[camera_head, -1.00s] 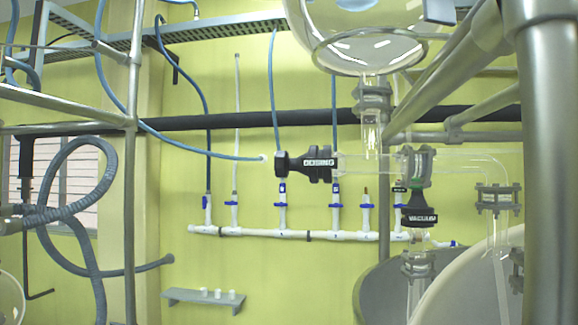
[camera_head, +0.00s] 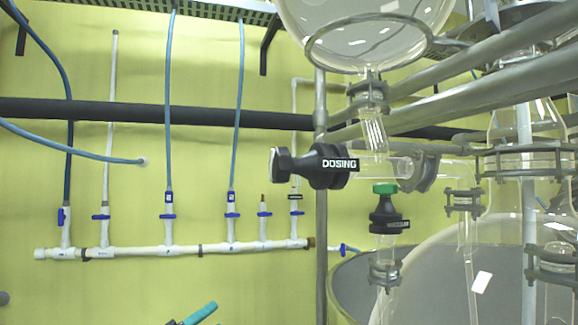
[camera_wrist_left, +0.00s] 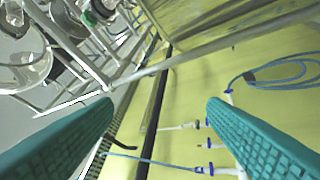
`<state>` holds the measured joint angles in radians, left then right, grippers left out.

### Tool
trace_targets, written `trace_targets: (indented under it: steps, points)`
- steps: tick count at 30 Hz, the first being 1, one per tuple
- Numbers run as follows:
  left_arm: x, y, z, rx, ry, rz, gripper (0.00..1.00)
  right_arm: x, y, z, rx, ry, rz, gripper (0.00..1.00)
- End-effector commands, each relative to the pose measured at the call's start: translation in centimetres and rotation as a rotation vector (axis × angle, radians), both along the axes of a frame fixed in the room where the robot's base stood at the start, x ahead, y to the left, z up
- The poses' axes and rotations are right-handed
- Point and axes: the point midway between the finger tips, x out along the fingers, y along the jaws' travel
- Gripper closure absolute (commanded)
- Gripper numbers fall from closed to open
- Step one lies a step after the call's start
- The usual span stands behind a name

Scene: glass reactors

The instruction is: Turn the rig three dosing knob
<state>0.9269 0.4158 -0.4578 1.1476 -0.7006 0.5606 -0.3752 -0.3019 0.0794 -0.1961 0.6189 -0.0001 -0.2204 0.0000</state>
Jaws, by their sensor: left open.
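The black dosing knob (camera_head: 283,165) is on the left end of a black valve body labelled DOSING (camera_head: 330,165), which is fitted to a horizontal glass tube below a large glass vessel (camera_head: 365,25). I cannot read a rig number. Teal fingertips of my left gripper (camera_head: 195,314) show at the bottom edge of the head view, below and left of the knob and apart from it. In the left wrist view both teal fingers of my left gripper (camera_wrist_left: 160,106) are spread with nothing between them. My right gripper is out of view.
A black valve with a green cap (camera_head: 385,188) stands just below the glass tube. Metal rails (camera_head: 470,100) and a large glass vessel (camera_head: 490,265) crowd the right side. A white pipe with blue valves (camera_head: 130,250) runs along the yellow wall behind. Space left of the knob is clear.

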Motion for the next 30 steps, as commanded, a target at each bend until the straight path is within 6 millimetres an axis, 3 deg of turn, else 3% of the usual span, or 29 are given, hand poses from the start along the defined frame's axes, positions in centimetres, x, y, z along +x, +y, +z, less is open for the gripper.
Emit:
trace_targets:
  steps: [1,3,6,10,15,18,23,30]
  points:
    - [-1.9,-1.0,7.1,0.114,-0.178,-0.032,0.33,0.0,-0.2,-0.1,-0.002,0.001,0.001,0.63]
    - [-5.3,-2.5,14.1,0.276,-0.393,-0.065,0.33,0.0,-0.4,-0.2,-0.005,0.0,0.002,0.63]
    - [-10.7,-4.2,21.9,0.508,-0.675,-0.082,0.33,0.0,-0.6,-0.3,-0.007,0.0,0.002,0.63]
    - [-17.0,-5.4,28.1,0.776,-0.96,-0.067,0.33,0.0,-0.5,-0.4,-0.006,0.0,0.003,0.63]
    - [-22.1,-5.9,31.7,1.007,-1.167,-0.03,0.33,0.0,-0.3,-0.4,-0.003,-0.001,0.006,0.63]
    - [-23.3,-5.9,32.5,1.069,-1.217,-0.017,0.33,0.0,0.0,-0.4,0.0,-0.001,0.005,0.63]
    - [-23.2,-7.2,32.9,1.088,-1.232,-0.015,0.33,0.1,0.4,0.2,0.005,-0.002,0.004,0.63]
    - [-21.9,-11.7,33.1,1.083,-1.232,-0.016,0.33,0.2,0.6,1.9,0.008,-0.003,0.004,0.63]
